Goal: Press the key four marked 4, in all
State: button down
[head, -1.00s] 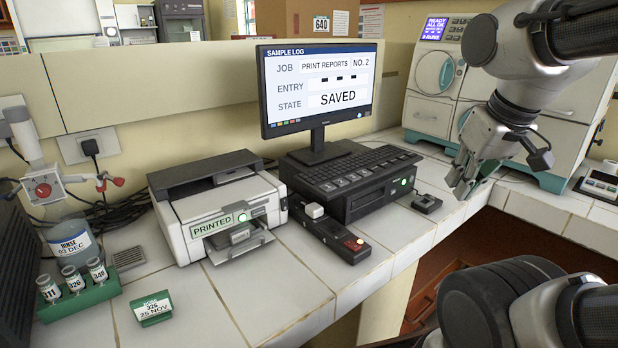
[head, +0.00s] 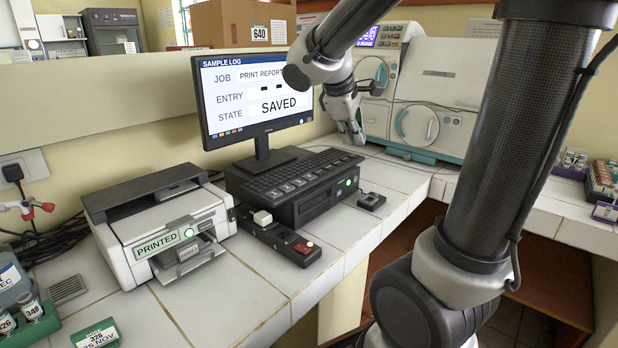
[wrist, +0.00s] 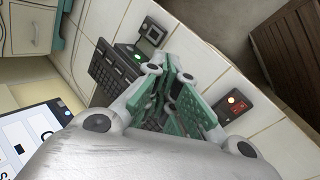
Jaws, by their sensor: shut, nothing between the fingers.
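A black keyboard (head: 275,182) lies on a black computer unit (head: 312,203) below the monitor (head: 222,85). A row of larger grey keys runs along its front edge; their marks are too small to read, so I cannot pick out key four. My gripper (head: 352,136) is shut and empty, beyond the keyboard's far right end in the head view. In the wrist view my gripper (wrist: 176,72) covers part of the keyboard (wrist: 112,72). The monitor shows SAVED beside STATE and dashes beside ENTRY; my arm hides part of its right side.
A printer (head: 160,232) with a PRINTED label stands left of the computer unit. A small box with a red button (head: 303,247) lies in front, and a small black device (head: 371,201) at right. White cabinets (head: 440,90) stand behind. The front tiles are mostly clear.

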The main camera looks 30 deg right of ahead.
aim_at(312, 177)
jog(key=w+a+f+n+h, duration=0.1)
jog(key=w+a+n, duration=0.1)
jog(key=w, duration=0.5)
jog(key=w+a+f+n+t+h, duration=0.1)
jog(key=w+f+n, duration=0.1)
jog(key=w+n, duration=0.2)
jog(key=w, duration=0.3)
jog(key=shift+w+a+f+n+h, duration=0.2)
jog(key=shift+w+a+n+h, duration=0.1)
jog(key=shift+a+h, duration=0.1)
jog(key=shift+d+f, duration=0.1)
jog(key=shift+f, duration=0.05)
jog(key=shift+f, duration=4.3)
jog(key=shift+f, duration=0.1)
jog(key=shift+f, duration=0.3)
jog(key=shift+f, duration=0.35)
jog(key=shift+r, duration=0.8)
